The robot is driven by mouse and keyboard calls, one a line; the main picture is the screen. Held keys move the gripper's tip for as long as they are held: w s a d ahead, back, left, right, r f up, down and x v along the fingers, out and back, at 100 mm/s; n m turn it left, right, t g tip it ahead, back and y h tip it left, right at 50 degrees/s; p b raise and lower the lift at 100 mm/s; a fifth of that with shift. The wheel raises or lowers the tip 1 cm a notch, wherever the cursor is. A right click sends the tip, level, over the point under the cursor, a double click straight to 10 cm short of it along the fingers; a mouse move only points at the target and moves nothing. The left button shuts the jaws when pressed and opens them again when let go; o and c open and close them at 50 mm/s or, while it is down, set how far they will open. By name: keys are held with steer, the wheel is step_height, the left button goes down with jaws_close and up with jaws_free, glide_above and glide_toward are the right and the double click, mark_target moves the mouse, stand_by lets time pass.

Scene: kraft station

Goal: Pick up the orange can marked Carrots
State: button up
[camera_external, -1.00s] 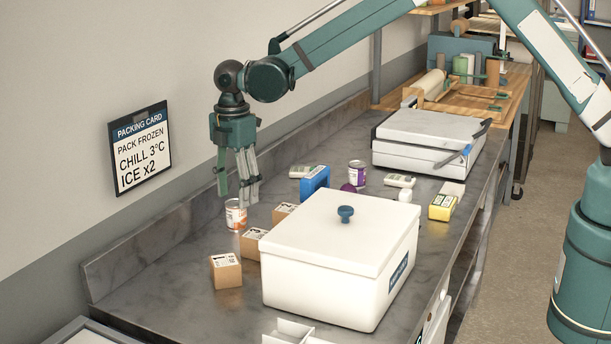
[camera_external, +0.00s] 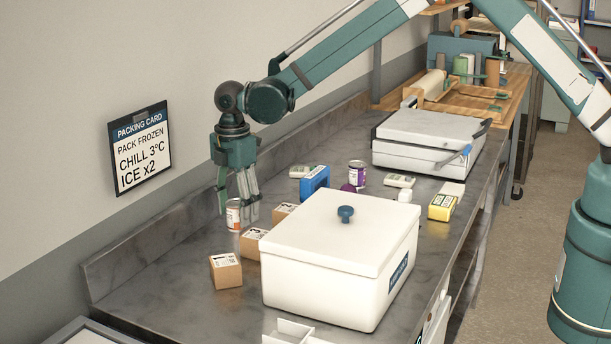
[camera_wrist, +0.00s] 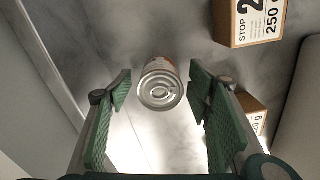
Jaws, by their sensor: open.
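The orange and white can (camera_external: 234,216) stands upright on the grey counter near the wall in the external view. In the wrist view the can (camera_wrist: 160,86) shows its silver lid between my open fingers, a little beyond the tips. My gripper (camera_external: 238,212) is open and points down at the can, with fingers on either side of it or just behind it; the external view does not show contact. The wrist view shows my gripper (camera_wrist: 160,92) empty, with gaps beside the can. The can's lettering is too small to read.
Cardboard boxes (camera_external: 226,271) stand close to the can, one nearly beside it. A large white lidded box (camera_external: 330,285) stands to the right. A purple can (camera_external: 357,174), a blue item (camera_external: 315,181) and a yellow box (camera_external: 442,207) lie farther back. The wall is close on the left.

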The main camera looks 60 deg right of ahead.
mark_target(236, 202)
stand_by(0.3)
steer(key=c, duration=1.1)
steer(key=shift+o, duration=0.2)
steer(key=shift+r, duration=0.1)
steer(key=shift+r, duration=4.95)
